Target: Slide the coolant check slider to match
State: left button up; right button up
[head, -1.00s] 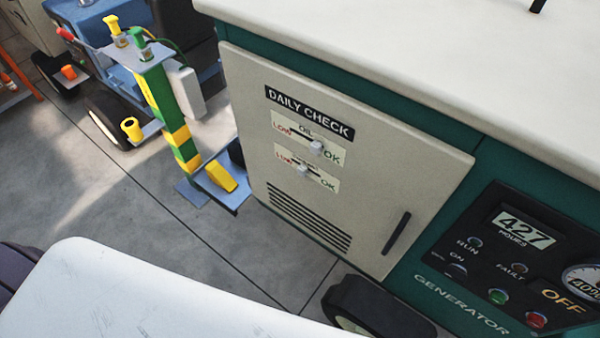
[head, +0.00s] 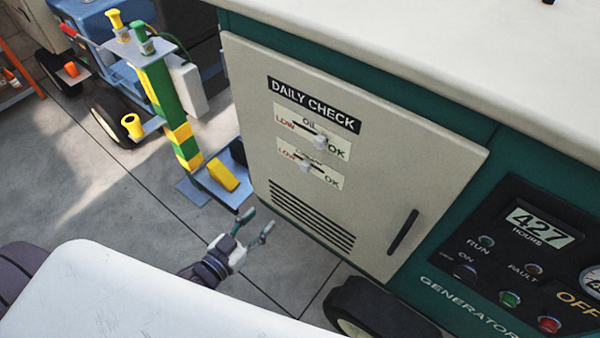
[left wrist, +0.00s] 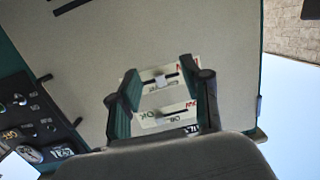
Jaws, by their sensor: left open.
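The coolant slider knob (head: 305,166) is a small pale block on the lower label of the cream DAILY CHECK door (head: 385,175). It sits between LOW and OK, nearer LOW. Above it the oil slider knob (head: 320,141) sits nearer OK. My left gripper (head: 257,224) is open and empty, below and left of the labels, apart from the door. In the left wrist view its open fingers (left wrist: 160,82) frame both labels upside down, with the coolant label (left wrist: 150,76) farther from the wrist. My right gripper is not in view.
A vent grille (head: 312,215) and a dark door handle (head: 403,232) are on the same door. The generator panel (head: 530,260) is at right. A green and yellow post (head: 180,135) with a shelf stands left of the door. A white surface (head: 130,300) fills the lower left.

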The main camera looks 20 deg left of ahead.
pick_arm(q)
jog(key=t+h, duration=0.1)
send_near(303, 168)
jog(key=shift+m, duration=0.3)
jog(key=p+x, duration=0.2)
jog(key=x, duration=0.7)
jog(key=shift+s, duration=0.1)
grip_shut()
